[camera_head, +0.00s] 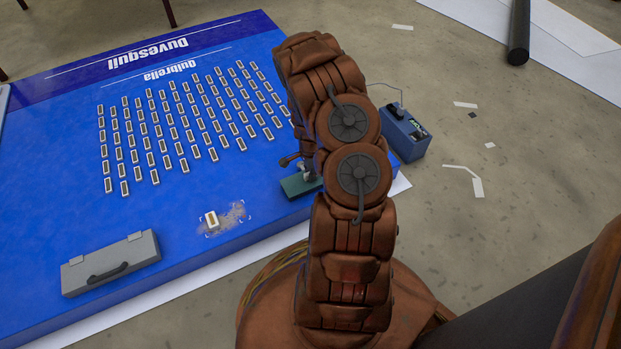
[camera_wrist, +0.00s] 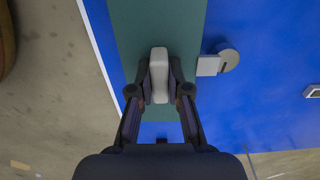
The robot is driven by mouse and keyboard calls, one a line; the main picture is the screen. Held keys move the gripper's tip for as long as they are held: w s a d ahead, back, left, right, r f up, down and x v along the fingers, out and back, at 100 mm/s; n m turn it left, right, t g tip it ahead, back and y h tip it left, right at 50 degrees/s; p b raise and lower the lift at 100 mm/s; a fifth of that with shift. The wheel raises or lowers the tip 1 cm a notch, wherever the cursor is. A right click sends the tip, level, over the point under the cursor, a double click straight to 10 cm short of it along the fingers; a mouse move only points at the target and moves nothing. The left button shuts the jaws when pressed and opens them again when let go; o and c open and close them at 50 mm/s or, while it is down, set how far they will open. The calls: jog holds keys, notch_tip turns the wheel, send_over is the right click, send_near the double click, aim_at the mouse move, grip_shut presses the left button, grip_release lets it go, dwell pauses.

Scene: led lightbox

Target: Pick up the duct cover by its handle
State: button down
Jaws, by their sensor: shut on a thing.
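The duct cover appears to be a flat green plate (camera_wrist: 128,25) with a pale grey handle (camera_wrist: 159,60) standing on it. In the head view the green plate (camera_head: 298,187) lies at the right part of the blue panel's front edge, partly hidden by my arm. My gripper (camera_wrist: 159,80) is shut on the pale handle, with one dark finger on each side of it. The plate looks to be at or near the blue surface; I cannot tell if there is a gap beneath it.
The blue panel (camera_head: 50,215) carries rows of small light modules. A single module (camera_head: 211,220) sits within corner marks near the front. A grey case (camera_head: 112,262) with a dark handle lies at front left. A blue box (camera_head: 407,138) with a cable stands on the floor to the right.

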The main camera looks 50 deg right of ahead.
jog(key=shift+r, duration=0.1)
jog(key=shift+r+p, duration=0.8)
jog(key=shift+r, duration=1.15)
jog(key=shift+r, duration=0.1)
